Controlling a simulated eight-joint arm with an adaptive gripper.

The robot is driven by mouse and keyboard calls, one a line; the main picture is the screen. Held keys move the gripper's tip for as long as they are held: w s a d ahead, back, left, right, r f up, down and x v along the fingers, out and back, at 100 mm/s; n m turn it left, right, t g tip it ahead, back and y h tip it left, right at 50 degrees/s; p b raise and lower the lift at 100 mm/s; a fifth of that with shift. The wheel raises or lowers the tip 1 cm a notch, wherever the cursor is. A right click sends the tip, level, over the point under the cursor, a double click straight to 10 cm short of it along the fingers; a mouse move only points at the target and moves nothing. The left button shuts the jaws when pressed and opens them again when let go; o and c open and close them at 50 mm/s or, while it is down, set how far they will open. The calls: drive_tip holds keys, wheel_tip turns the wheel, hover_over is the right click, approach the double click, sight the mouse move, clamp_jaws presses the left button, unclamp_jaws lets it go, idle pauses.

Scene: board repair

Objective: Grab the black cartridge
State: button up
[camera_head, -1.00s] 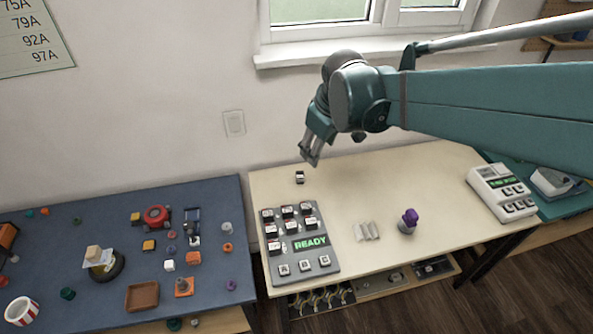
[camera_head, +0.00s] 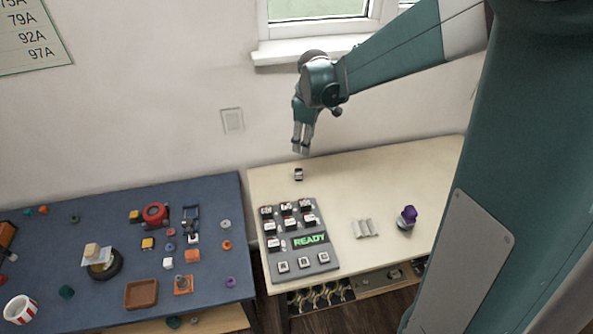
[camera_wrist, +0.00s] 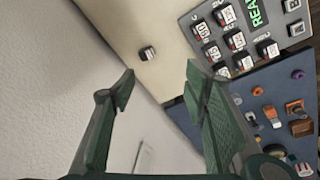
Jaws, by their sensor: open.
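A small black cartridge with a white label (camera_head: 298,174) sits alone on the cream table near its back edge, behind the grey board. It also shows in the wrist view (camera_wrist: 148,53), ahead of the fingers and roughly between their lines. My gripper (camera_head: 300,150) hangs above and just behind the cartridge, apart from it, with the fingers pointing down. In the wrist view my gripper (camera_wrist: 160,80) is open with nothing between the fingers. The grey board (camera_head: 320,262) with a green READY display holds several similar black-and-white cartridges in its slots.
The wall (camera_head: 150,120) and window sill (camera_head: 310,48) are close behind my gripper. A ribbed light-grey holder (camera_head: 365,229) and a purple knob-like object (camera_head: 407,217) stand right of the board. A blue table (camera_head: 110,205) with many small parts lies left. The cream table's back right is clear.

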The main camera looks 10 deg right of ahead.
drive_tip(key=w+f+n+g, duration=0.1)
drive_tip(key=w+f+n, duration=0.1)
drive_tip(key=w+f, duration=0.5)
drive_tip(key=n+g, duration=0.1)
drive_tip(key=n, duration=0.2)
hover_over(299, 171)
wheel_tip(299, 171, down, 11)
drive_tip(key=shift+s+f, duration=0.1)
drive_tip(key=shift+f, duration=0.55)
drive_tip(key=shift+f+b, duration=0.3)
drive_tip(key=shift+f, duration=1)
drive_tip(key=shift+f+b, duration=0.3)
drive_tip(key=shift+f, duration=2.3)
